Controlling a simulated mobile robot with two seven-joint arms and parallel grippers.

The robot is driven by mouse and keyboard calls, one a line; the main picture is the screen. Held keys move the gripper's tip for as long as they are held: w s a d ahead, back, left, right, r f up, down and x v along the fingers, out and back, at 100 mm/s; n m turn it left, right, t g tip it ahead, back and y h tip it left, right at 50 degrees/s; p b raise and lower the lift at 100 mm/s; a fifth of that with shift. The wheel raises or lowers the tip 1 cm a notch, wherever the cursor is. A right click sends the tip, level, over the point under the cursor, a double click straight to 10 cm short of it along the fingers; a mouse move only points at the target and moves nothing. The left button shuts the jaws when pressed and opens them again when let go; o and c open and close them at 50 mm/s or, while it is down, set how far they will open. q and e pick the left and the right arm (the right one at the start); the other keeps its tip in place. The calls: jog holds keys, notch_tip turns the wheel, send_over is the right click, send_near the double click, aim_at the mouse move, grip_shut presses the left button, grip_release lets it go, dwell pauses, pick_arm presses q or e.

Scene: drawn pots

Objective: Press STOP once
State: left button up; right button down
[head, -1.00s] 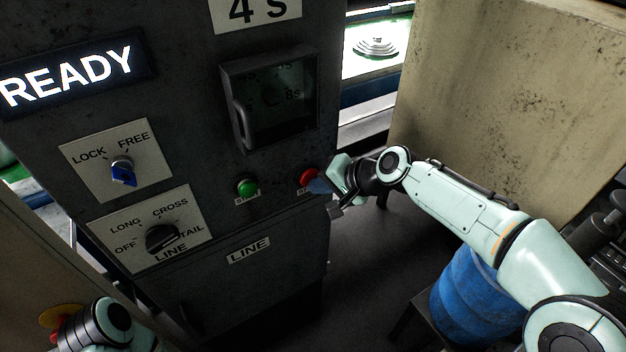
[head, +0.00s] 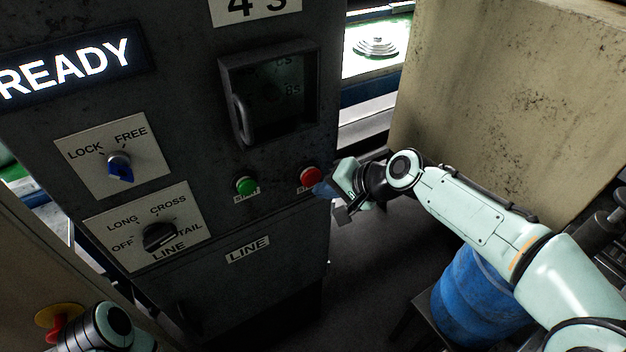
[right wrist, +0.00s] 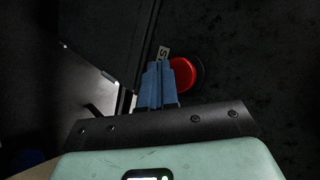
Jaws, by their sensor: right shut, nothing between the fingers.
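The red button (head: 311,176), which I take as STOP, sits at the lower right of the dark panel's front. The label under it is partly hidden by my gripper. My right gripper (head: 323,189) has its blue fingers shut and empty, just below and right of the button in the head view. In the right wrist view the red button (right wrist: 184,74) shows right of the blue fingertips (right wrist: 157,68), with a piece of label above them. A gap seems to lie between fingers and button, but I cannot tell its depth. My left gripper is not in view.
A green START button (head: 246,186) is left of the red one. A LOCK/FREE knob (head: 119,166), a line selector knob (head: 160,237) and a handled window (head: 270,95) are on the panel. A blue drum (head: 478,298) stands at lower right. A READY sign (head: 70,68) is lit.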

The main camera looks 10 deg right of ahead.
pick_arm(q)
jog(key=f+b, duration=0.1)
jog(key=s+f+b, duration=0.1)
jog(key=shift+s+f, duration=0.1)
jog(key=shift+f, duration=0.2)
pick_arm(e)
jog(key=s, duration=0.1)
jog(key=s+d, duration=0.1)
jog(key=s, duration=0.2)
jog(key=shift+s+d, duration=0.35)
jog(key=shift+w+f, duration=0.1)
jog(key=s+d+f+g+h, duration=0.1)
jog(key=s+f+g, duration=0.1)
jog(key=f, duration=1.5)
jog(key=s+d+f+g+h, duration=0.1)
jog(key=s+f+g+h, duration=0.1)
jog(key=f, duration=1.5)
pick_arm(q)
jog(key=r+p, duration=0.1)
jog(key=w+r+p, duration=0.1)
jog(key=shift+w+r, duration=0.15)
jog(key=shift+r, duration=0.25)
pick_arm(e)
jog(key=s+a+f+n+g, duration=0.1)
jog(key=s+f+g, duration=0.1)
jog(key=s+f, duration=0.6)
jog(key=s+a+f+n+g, duration=0.2)
jog(key=s+f, duration=0.6)
jog(key=s, duration=0.7)
jog(key=shift+a, duration=0.2)
